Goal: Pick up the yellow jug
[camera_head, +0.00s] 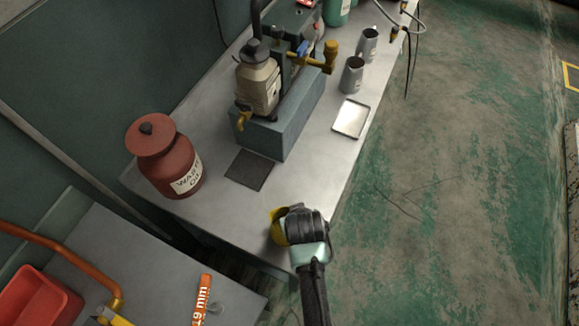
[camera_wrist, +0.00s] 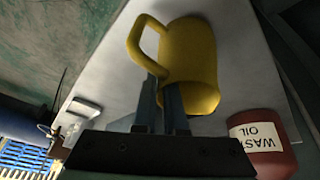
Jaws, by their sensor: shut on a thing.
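The yellow jug (camera_wrist: 192,62) fills the upper middle of the wrist view, with its handle to the left. My gripper (camera_wrist: 160,92) is shut on it, its two fingers close together around the lower part of the handle. In the head view my gripper (camera_head: 300,226) is at the near right edge of the metal bench and covers most of the jug. Only a yellow part of the jug (camera_head: 277,228) shows to its left. I cannot tell whether the jug touches the bench top.
The metal bench (camera_head: 222,215) carries a red waste oil container (camera_head: 165,160), a dark mat (camera_head: 250,169), a pump unit (camera_head: 280,115), two grey jugs (camera_head: 352,76) and a small tray (camera_head: 351,118). A lower table holds a red bin (camera_head: 35,298). Open floor (camera_head: 440,200) lies to the right.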

